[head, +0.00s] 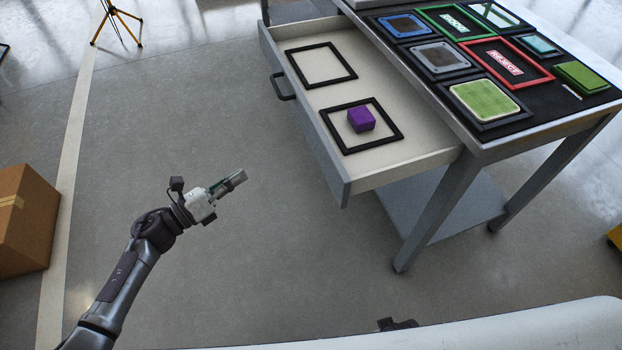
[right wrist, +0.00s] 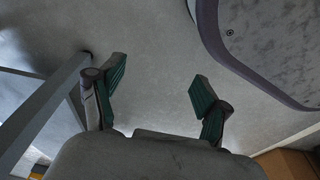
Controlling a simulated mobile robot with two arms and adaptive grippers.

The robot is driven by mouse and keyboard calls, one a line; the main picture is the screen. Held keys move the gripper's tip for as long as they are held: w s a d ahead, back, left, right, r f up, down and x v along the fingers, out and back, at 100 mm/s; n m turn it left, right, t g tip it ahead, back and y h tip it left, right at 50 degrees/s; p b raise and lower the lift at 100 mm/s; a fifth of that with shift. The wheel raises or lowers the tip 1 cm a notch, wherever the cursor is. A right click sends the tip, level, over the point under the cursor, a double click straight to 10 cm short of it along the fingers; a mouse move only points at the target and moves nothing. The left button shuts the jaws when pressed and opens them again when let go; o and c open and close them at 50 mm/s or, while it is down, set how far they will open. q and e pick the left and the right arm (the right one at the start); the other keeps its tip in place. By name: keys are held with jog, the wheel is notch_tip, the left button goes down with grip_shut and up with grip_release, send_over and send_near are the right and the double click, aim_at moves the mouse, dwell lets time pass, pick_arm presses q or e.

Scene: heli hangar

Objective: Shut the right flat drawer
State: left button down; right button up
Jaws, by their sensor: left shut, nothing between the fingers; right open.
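The flat drawer (head: 328,150) stands pulled out from the grey table in the head view, with its dark handle (head: 283,87) on the front facing left. Inside it lie two black frames, and a purple block (head: 361,119) sits within the nearer frame. My left gripper (head: 236,178) is shut and empty, over the floor to the left of the drawer and apart from it. My right gripper (right wrist: 157,82) is open and empty in the right wrist view, with bare floor between its fingers. In the head view only a small dark part at the bottom edge may belong to the right arm.
The table top (head: 490,148) carries a black mat with several coloured trays and green and red frames. A table leg (head: 434,210) and a lower shelf (head: 420,205) stand below the drawer. A cardboard box (head: 22,220) is at the left. The floor before the drawer is clear.

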pick_arm(q)
jog(key=s+d+r+m+g+h+b, duration=0.15)
jog(key=s+d+r+m+g, duration=0.35)
jog(key=m, duration=0.6)
jog(key=g+p, duration=0.1)
jog(key=p, duration=0.1)
send_near(323, 161)
jog(key=shift+h, duration=0.35)
jog(key=x, duration=0.6)
jog(key=shift+w+d+f, duration=0.1)
jog(key=shift+w+f, duration=0.05)
jog(key=shift+f, duration=0.1)
jog(key=shift+w+d+f, duration=0.1)
jog(key=shift+w+d, duration=0.05)
jog(key=shift+d, duration=0.35)
pick_arm(e)
jog(key=f, duration=0.1)
jog(key=s+f, duration=0.1)
jog(key=shift+f, duration=0.4)
pick_arm(q)
jog(key=shift+d, duration=0.15)
pick_arm(e)
jog(key=shift+d, duration=0.15)
